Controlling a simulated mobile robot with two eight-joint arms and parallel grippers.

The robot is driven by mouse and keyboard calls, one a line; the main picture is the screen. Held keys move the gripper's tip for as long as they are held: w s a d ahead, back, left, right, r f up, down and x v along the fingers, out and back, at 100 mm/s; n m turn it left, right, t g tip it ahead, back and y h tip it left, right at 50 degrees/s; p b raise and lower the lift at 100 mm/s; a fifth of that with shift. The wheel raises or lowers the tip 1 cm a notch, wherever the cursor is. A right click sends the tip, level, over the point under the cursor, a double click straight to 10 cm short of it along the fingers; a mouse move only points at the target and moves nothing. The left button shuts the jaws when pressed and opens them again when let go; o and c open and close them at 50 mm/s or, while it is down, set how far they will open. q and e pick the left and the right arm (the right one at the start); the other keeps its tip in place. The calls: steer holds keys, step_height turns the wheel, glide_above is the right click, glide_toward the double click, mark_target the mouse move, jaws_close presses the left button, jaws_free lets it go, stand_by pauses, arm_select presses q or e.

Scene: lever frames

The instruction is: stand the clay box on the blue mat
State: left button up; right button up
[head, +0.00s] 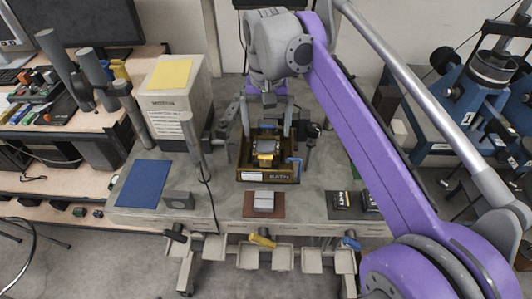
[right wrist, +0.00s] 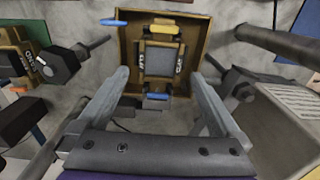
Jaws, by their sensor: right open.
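The clay box (right wrist: 160,62) is a dark box with a grey top and CLAY lettering on its sides. It sits inside a brown tray labelled BATH, and in the head view it shows (head: 266,146) below my right gripper (head: 266,130). The right gripper's two fingers (right wrist: 157,77) are open and empty. In the right wrist view they point toward the clay box, one on each side; I cannot tell the height gap. The blue mat (head: 143,184) lies bare at the table's left front. My left gripper is not in view.
The brown tray (head: 268,179) has raised walls around the clay box. A grey block (head: 264,196) lies on a red-brown mat in front. A small dark grey block (head: 178,200) stands beside the blue mat. A tall grey post (head: 194,145) rises between mat and tray.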

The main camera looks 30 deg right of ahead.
mark_target(266, 148)
step_height(266, 148, down, 4)
steer(key=b, duration=0.2)
steer(key=shift+r+b, duration=0.15)
steer(key=shift+b, duration=0.2)
step_height(266, 148, down, 3)
steer(key=shift+f+b, duration=0.2)
steer(key=shift+b, duration=0.55)
steer(key=shift+s+a+f, duration=0.1)
steer(key=shift+f, duration=0.35)
steer(key=shift+a, duration=0.1)
steer(key=c, duration=1.3)
steer(key=o, duration=1.3)
steer(key=r+p, duration=0.6)
steer(key=r, duration=0.2)
steer(key=shift+d+r+p, duration=0.15)
steer(key=shift+d+p, duration=0.05)
steer(key=shift+p, duration=0.15)
